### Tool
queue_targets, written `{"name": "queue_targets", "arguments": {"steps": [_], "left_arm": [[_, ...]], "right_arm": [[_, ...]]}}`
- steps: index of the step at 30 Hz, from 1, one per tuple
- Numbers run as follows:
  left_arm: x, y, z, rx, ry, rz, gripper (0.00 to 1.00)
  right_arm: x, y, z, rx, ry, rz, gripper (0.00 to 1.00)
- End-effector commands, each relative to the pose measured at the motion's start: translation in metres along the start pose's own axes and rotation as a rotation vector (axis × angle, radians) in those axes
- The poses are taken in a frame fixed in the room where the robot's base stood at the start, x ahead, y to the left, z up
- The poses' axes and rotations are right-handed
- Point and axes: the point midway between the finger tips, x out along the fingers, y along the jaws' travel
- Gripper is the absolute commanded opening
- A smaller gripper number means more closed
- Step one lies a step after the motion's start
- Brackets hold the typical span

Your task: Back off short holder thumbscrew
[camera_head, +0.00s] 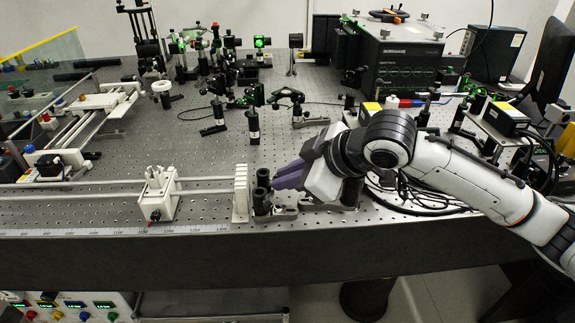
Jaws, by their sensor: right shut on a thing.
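Two black post holders stand close together near the front edge of the optical table, one behind (263,179) and a lower-looking one in front (260,201). My right gripper (276,180) comes in from the right with its purple fingers reaching low against the right side of these holders. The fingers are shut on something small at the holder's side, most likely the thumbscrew. The thumbscrew itself is hidden by the fingertips, and I cannot tell which holder it belongs to. My left gripper is not in view.
A pale ribbed block (240,194) stands just left of the holders. A white carriage (157,196) sits on rails further left. Black cables (425,198) lie under my right arm. Optics posts (253,125) stand behind. The perforated tabletop between is mostly clear.

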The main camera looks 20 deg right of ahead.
Motion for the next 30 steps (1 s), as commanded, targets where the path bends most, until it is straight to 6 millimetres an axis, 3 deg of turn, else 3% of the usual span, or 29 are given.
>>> {"name": "queue_targets", "arguments": {"steps": [15, 30], "left_arm": [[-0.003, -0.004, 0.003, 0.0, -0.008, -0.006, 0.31], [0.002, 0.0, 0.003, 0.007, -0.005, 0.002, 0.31]], "right_arm": [[0.003, -0.014, 0.003, -0.32, 0.002, 0.316, 0.0], [0.004, -0.016, 0.004, -0.46, 0.001, 0.459, 0.0]]}}
